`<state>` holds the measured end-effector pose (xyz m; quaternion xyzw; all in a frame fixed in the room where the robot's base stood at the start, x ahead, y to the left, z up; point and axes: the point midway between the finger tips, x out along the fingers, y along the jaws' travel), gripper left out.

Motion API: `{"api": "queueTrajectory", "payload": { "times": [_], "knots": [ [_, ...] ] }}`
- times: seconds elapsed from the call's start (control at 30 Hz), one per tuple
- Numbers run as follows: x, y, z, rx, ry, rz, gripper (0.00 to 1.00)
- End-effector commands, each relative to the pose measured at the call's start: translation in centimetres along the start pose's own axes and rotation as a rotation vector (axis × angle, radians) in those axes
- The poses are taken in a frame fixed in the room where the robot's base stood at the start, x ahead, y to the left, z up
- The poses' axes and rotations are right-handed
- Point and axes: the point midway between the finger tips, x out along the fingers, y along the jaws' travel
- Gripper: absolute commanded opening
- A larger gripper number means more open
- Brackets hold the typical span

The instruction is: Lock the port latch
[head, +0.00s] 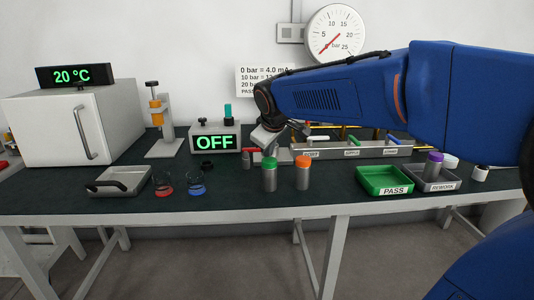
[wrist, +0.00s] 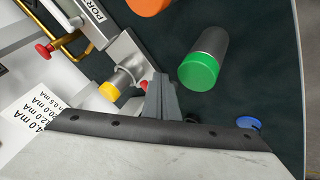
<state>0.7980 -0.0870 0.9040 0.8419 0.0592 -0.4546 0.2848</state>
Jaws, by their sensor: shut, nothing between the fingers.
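The port end of the manifold shows in the wrist view as a pale grey bracket (wrist: 128,52) beside the PORT label (wrist: 80,12). A silver cylinder with a yellow end (wrist: 110,89) sits at this bracket. A small red-tipped piece (wrist: 144,85) shows next to it, probably the latch, partly hidden by my fingers. My gripper (wrist: 161,90) is shut and empty, its fingertips right beside the red tip; I cannot tell whether they touch. In the head view my gripper (head: 268,137) is low over the bench, left of the manifold (head: 350,150), and the port is largely hidden.
A green-capped cylinder (head: 269,174) and an orange-capped cylinder (head: 303,173) stand in front of the port. The OFF display box (head: 215,141) is to the left. The green PASS tray (head: 383,181) and grey REWORK tray (head: 436,185) lie right.

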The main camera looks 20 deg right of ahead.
Motion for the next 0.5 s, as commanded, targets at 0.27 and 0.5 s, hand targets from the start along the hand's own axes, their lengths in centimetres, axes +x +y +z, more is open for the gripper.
{"api": "queueTrajectory", "payload": {
  "times": [0.27,0.5],
  "knots": [
    [-3.9,1.4,0.8,0.001,0.002,0.001,0.0],
    [-6.8,2.5,1.4,0.0,0.001,0.0,0.0]
  ]
}}
